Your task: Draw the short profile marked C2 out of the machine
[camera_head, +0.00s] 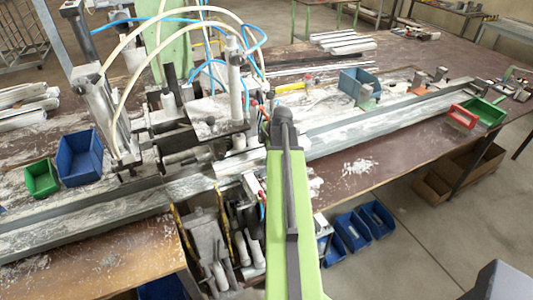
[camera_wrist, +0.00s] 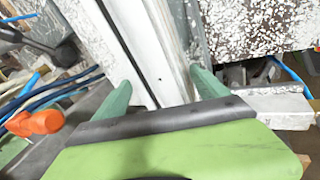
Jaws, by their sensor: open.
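The clamping machine (camera_head: 205,115), with metal cylinders, pale hoses and blue tubes, stands left of centre in the head view. My green arm reaches up toward its right side and hides part of it. In the wrist view, my gripper (camera_wrist: 162,82) is open, with one green finger on each side of a long white profile (camera_wrist: 148,45). The profile runs upward out of the picture. Whether the fingers touch it I cannot tell. No C2 mark is readable, so I cannot tell whether this is the short profile. My fingertips are hidden in the head view.
A long grey rail (camera_head: 385,118) runs right along the bench. Blue (camera_head: 80,160) and green (camera_head: 41,179) bins stand left of the machine. An orange fitting (camera_wrist: 35,123) and blue tubes lie left of my gripper; a metal block (camera_wrist: 280,108) is at right.

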